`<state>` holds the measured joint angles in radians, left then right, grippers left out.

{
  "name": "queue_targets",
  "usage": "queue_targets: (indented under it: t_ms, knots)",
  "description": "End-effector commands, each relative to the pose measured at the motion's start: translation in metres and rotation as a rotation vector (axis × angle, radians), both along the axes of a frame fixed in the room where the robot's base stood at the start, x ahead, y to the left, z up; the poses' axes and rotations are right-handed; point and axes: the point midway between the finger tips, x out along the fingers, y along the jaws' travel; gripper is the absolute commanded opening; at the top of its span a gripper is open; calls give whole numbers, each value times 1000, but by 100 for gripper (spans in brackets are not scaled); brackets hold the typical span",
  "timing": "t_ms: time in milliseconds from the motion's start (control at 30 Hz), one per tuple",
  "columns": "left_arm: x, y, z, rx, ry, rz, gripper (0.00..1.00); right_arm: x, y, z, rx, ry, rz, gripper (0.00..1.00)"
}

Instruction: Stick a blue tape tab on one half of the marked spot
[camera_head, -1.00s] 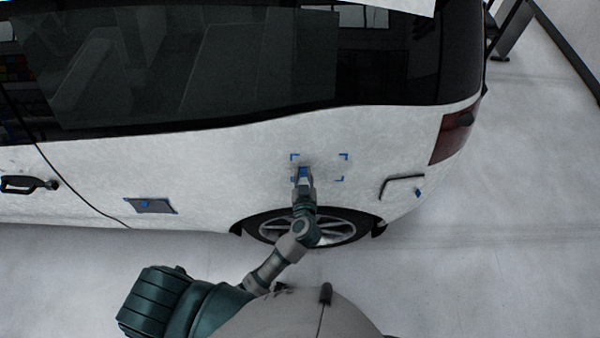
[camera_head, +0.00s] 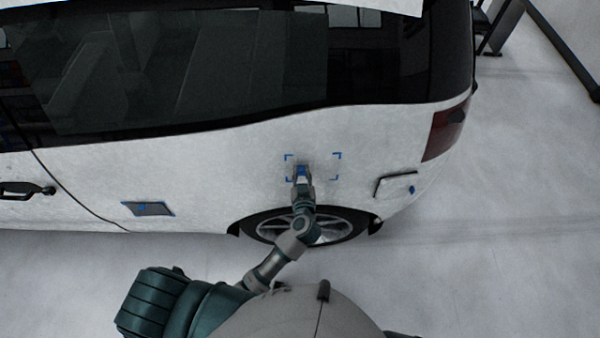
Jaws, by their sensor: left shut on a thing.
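The marked spot (camera_head: 322,168) is a rectangle of blue corner marks on the white car's side, above the rear wheel. My left gripper (camera_head: 302,172) is at the left half of this spot, shut on a small blue tape tab (camera_head: 302,170). The tab is at or very close to the panel; I cannot tell whether it touches. My right gripper does not show.
The white car (camera_head: 220,170) fills the upper view, with its rear wheel (camera_head: 330,228) below the spot. A grey patch with blue edges (camera_head: 155,210) is on the panel at left. A dark-edged rectangle (camera_head: 395,184) and a blue dot (camera_head: 412,190) are at right.

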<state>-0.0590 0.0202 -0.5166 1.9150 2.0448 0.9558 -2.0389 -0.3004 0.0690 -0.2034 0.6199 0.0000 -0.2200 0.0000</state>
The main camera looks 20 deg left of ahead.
Motion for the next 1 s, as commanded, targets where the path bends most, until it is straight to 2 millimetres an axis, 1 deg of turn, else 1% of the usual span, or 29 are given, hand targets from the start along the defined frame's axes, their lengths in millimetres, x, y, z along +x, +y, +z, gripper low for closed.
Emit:
queue_targets:
  t_ms: [233,433,633,867,1000]
  knots:
    - [4,3,-1,-1,0,0,0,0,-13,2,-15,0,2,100]
    - [6,5,-2,-2,0,-1,0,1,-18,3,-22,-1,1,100]
    - [8,4,-3,0,1,0,0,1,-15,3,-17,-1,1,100]
    - [8,4,-2,0,0,0,0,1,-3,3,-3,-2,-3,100]
    - [8,3,-2,-1,-1,-2,0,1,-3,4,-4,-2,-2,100]
